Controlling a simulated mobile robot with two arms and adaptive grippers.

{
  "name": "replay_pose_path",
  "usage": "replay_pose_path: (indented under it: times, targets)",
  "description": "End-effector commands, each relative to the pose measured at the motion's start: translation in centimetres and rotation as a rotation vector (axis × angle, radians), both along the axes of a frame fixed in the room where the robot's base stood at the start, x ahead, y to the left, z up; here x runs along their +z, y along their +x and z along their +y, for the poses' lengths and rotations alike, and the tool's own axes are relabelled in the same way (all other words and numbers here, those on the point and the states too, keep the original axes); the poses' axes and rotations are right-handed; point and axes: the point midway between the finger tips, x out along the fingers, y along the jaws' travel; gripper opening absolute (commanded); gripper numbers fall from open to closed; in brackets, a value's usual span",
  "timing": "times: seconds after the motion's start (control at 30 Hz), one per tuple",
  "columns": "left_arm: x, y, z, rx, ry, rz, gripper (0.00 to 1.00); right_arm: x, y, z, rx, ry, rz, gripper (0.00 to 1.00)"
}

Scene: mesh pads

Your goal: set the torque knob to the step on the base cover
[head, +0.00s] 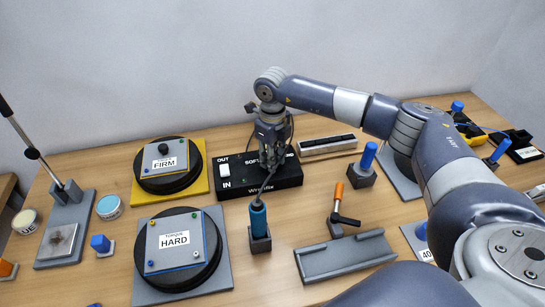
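The black control box (288,178) stands at the back middle, with a white switch (224,170) between OUT and IN. A word starting "SOFT" is partly covered by my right gripper (270,163), which points down over the box. The torque knob is not visible; the gripper may hide it. I cannot tell whether its fingers are open or shut. Another marked "FIRM" (164,164) lies on a disc on a yellow pad (142,196). Which is the base cover is unclear.
A blue corded driver (258,218) stands upright in a dark holder in front of the box. A grey tray (345,257), an orange-handled tool (338,196) and a blue-topped block (368,158) stand right of it. A lever press (66,205) stands left.

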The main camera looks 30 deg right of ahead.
Motion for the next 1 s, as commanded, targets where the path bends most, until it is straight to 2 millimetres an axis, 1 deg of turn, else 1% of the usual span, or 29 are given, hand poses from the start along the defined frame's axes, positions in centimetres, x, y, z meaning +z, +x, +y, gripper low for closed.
replay_pose_path:
  times: [0.27, 0.47, 0.67, 1.0]
  targets:
    - [-0.1, 0.0, 0.0, 0.000, 0.000, 0.000, 0.40, 0.0, 0.0, 0.0, -0.012, 0.000, 0.000, 0.02]
    - [-0.4, 0.0, 0.0, 0.000, 0.001, 0.001, 0.40, -0.1, 0.0, 0.0, -0.082, 0.001, 0.000, 0.02]
    - [-0.8, 0.0, 0.1, 0.000, 0.001, 0.001, 0.40, -0.1, 0.0, 0.0, -0.226, 0.001, -0.001, 0.02]
    - [-1.5, 0.0, 0.1, 0.000, 0.001, 0.000, 0.40, -0.1, 0.0, 0.1, -0.546, 0.000, -0.001, 0.02]
